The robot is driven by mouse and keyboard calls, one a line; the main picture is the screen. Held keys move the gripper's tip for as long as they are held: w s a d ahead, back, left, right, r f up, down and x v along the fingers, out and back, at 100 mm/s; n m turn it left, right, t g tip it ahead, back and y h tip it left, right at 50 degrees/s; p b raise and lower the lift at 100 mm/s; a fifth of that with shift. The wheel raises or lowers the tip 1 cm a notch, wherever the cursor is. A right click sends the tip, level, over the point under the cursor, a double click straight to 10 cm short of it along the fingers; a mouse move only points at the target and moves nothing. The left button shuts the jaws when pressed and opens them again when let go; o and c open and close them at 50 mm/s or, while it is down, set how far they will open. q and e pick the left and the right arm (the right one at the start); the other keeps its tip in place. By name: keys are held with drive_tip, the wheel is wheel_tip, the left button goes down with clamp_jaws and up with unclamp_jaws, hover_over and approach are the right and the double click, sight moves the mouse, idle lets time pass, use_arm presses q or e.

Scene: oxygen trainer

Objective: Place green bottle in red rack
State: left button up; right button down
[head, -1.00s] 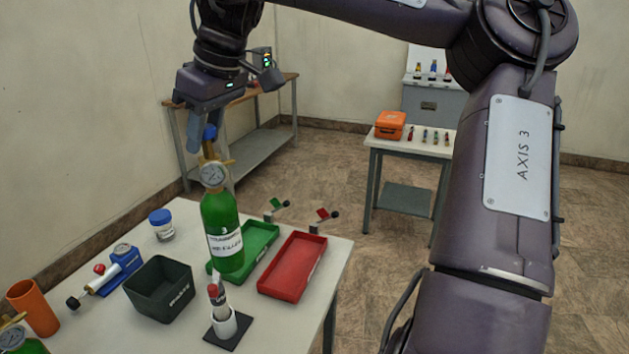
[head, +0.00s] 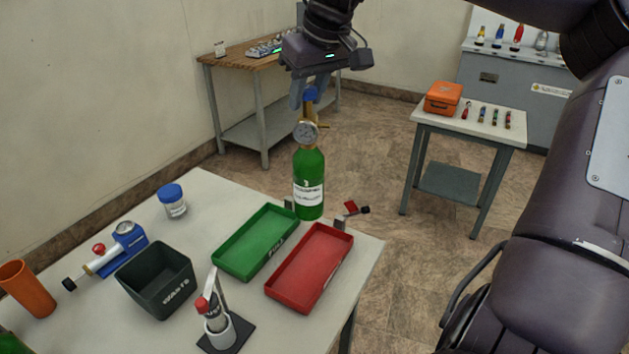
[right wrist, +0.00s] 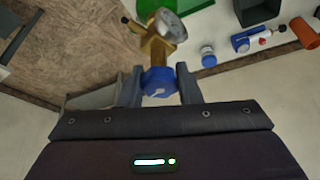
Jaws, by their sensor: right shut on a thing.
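The green bottle (head: 309,178) hangs upright from my right gripper (head: 310,92), with a brass regulator and round gauge on top. My right gripper is shut on its blue knob; in the right wrist view the fingers (right wrist: 160,86) sit on both sides of that knob (right wrist: 157,82). In the head view the bottle shows behind the red rack (head: 310,268) and the green rack (head: 256,243), near the table's back edge. The red rack is a shallow empty tray on the table's right side. My left gripper is not in view.
A dark waste bin (head: 156,283), a holder (head: 220,330) with a small cylinder, a blue-lidded jar (head: 173,201), a blue device (head: 124,246) and an orange cup (head: 27,288) stand on the table. A small red flag piece (head: 351,207) shows behind the red rack.

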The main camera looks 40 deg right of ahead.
sight(308, 177)
wheel_tip(308, 177, down, 13)
drive_tip(key=shift+r+p, duration=0.15)
drive_tip(key=shift+p, duration=0.45)
drive_tip(key=shift+f+p, duration=0.3)
drive_tip(key=shift+f, duration=2.2)
drive_tip(key=shift+a, duration=0.1)
drive_tip(key=c, duration=1)
unclamp_jaws()
drive_tip(key=shift+f, duration=0.15)
drive_tip(key=shift+c, duration=0.2)
drive_tip(key=shift+r, duration=0.3)
drive_tip(key=b+v, duration=0.1)
drive_tip(key=v, duration=1.1)
drive_tip(key=shift+s+a+f, duration=0.1)
